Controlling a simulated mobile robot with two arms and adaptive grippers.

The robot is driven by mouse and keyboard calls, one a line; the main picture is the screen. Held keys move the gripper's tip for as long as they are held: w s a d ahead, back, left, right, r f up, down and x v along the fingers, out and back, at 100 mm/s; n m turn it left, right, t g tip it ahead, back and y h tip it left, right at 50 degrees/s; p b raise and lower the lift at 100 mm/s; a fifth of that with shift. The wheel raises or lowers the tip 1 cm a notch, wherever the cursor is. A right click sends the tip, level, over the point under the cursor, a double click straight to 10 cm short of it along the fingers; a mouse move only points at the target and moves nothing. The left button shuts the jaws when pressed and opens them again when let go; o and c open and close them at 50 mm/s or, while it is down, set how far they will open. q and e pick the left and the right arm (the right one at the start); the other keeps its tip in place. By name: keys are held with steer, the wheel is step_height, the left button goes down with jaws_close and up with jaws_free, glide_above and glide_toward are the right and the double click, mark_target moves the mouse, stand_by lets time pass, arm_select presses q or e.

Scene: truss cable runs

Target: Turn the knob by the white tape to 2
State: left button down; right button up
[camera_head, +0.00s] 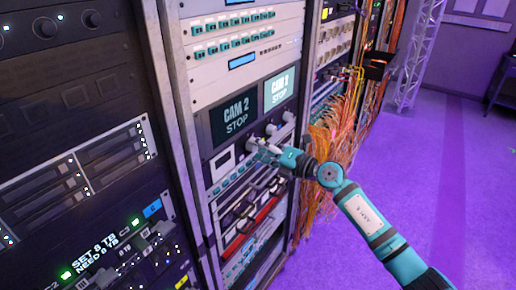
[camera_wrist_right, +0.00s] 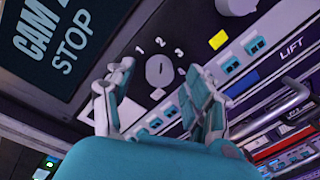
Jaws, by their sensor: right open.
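In the right wrist view, a round grey knob (camera_wrist_right: 159,70) sits on a dark panel with the numerals 1, 2 and 3 printed around it. I cannot tell which numeral the knob points to. My right gripper (camera_wrist_right: 160,92) is open, its fingers on either side of the knob with nothing held; I cannot tell whether they touch it. In the head view, the right gripper (camera_head: 258,148) is at the panel and covers this knob. My left gripper is out of view.
Another knob (camera_wrist_right: 236,5) with a yellow tape patch (camera_wrist_right: 218,39) is close by. Two screens, a dark one (camera_head: 233,117) and a bright one (camera_head: 279,90), read CAM 2 STOP. Loose orange cables (camera_head: 335,135) hang right of the rack.

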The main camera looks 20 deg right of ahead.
steer(key=v, duration=1.1)
